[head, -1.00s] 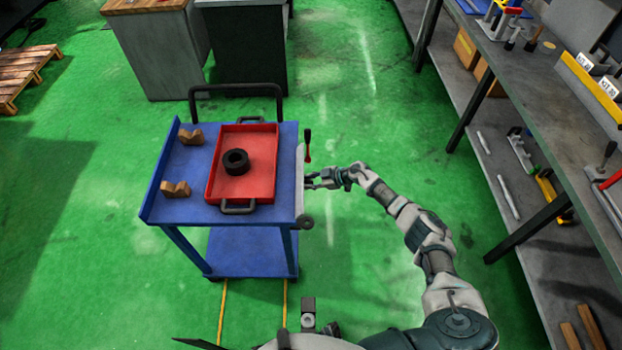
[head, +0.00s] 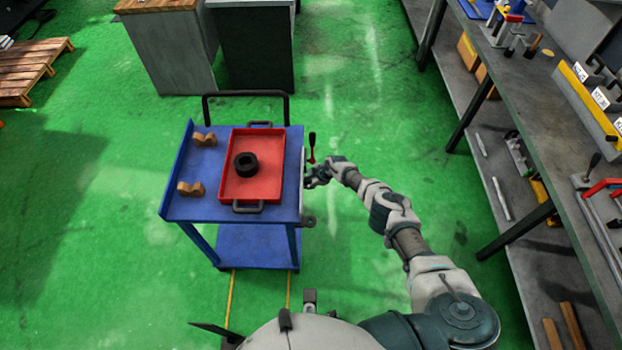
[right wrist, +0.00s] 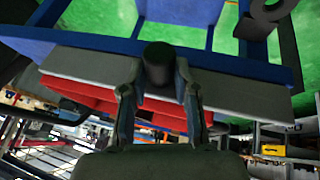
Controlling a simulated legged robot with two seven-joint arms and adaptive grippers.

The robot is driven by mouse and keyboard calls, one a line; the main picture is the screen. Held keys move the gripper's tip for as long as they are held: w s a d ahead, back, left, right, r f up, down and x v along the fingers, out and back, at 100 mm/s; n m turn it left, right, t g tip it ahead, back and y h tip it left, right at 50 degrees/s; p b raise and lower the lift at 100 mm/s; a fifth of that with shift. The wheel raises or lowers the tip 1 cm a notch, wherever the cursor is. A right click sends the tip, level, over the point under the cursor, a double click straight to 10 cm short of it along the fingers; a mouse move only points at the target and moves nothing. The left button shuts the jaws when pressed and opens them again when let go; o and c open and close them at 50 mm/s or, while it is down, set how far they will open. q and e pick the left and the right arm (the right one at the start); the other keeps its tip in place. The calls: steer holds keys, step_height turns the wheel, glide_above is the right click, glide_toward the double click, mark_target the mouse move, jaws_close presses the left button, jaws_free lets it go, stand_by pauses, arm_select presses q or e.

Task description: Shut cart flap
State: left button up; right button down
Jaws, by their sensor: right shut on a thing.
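The blue cart (head: 211,207) stands in front of me. Its grey flap (head: 303,170) runs along the right side and shows as a narrow strip. In the right wrist view the grey flap (right wrist: 238,92) lies behind the fingers. My right gripper (head: 313,180) is at the outer side of the flap. In the right wrist view its two fingers (right wrist: 160,98) are shut around a black round knob (right wrist: 158,58) in front of the flap. A lever with a black grip (head: 312,142) stands up at the cart's right side. My left gripper is out of view.
A red tray (head: 267,185) with a black ring (head: 246,164) and two brown blocks (head: 190,189) are on the cart top. A long workbench (head: 545,115) is on the right, with grey cabinets (head: 172,55) behind. Green floor is clear between cart and bench.

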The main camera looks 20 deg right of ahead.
steer(key=shift+a+r+h+p, duration=0.15)
steer(key=shift+a+h+p, duration=0.25)
steer(key=shift+h+p, duration=0.15)
stand_by(0.5)
steer(key=c, duration=1.2)
jaws_free()
steer(key=shift+w, duration=0.1)
steer(key=o, duration=0.3)
steer(key=shift+o, duration=0.2)
steer(key=shift+w, duration=0.2)
steer(key=shift+w+d+r, duration=0.15)
steer(key=shift+d+r, duration=0.05)
steer(key=shift+r, duration=0.35)
steer(key=shift+d+r, duration=0.1)
steer(key=shift+r, duration=0.1)
steer(key=shift+s+d+r, duration=0.2)
steer(key=shift+s+r, duration=0.15)
steer(key=shift+s, duration=0.35)
steer(key=shift+v, duration=2.25)
